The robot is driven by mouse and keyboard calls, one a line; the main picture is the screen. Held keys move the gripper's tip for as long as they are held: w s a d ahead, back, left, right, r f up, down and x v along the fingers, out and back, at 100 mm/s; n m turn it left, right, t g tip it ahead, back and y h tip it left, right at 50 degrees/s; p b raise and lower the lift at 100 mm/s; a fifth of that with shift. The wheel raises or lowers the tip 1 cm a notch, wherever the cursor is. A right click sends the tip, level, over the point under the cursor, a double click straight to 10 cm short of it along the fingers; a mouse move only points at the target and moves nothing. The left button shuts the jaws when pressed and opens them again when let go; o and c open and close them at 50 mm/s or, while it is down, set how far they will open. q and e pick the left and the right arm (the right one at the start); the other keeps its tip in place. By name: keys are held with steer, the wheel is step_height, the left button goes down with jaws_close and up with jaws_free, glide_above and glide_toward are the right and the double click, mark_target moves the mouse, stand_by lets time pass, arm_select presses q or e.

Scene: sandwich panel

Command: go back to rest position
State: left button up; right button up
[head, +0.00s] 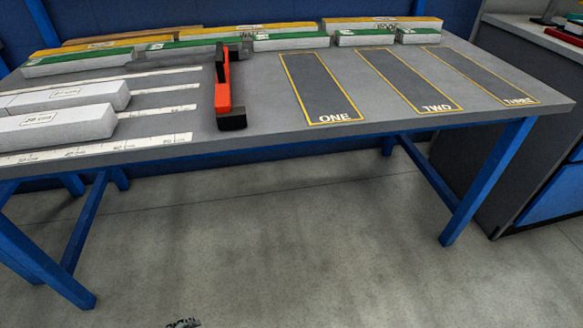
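Only a small dark tip of what looks like my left gripper (183,323) shows at the bottom edge, left of the middle, low over the floor and in front of the table. The rest of it is cut off, so I cannot tell whether it is open or shut, and I see nothing held. My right gripper is not in view. The grey work table (255,135) with blue legs stands beyond, well apart from the visible tip.
On the table, white blocks (55,122) lie at left by printed rulers. An orange-and-black tool (222,90) lies mid-table. Green- and yellow-topped blocks (290,42) line the back. Marked areas ONE, TWO and THREE (480,75) are empty. A cabinet (535,100) stands right. The front floor is clear.

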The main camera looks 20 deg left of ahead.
arm_select(q)
steer(key=s+a+f+n+g, duration=0.1)
steer(key=s+f+n+g, duration=0.2)
steer(key=s, duration=0.9)
steer(key=s+a+f+n+g, duration=0.1)
steer(key=s+f+n, duration=0.5)
steer(key=s, duration=0.6)
steer(key=shift+a+f+n+g+y, duration=0.3)
steer(key=shift+n+g, duration=0.3)
steer(key=shift+g, duration=0.3)
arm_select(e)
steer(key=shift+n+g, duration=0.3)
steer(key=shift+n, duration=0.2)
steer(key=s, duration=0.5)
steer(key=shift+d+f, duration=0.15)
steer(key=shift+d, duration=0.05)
arm_select(q)
steer(key=shift+s, duration=0.15)
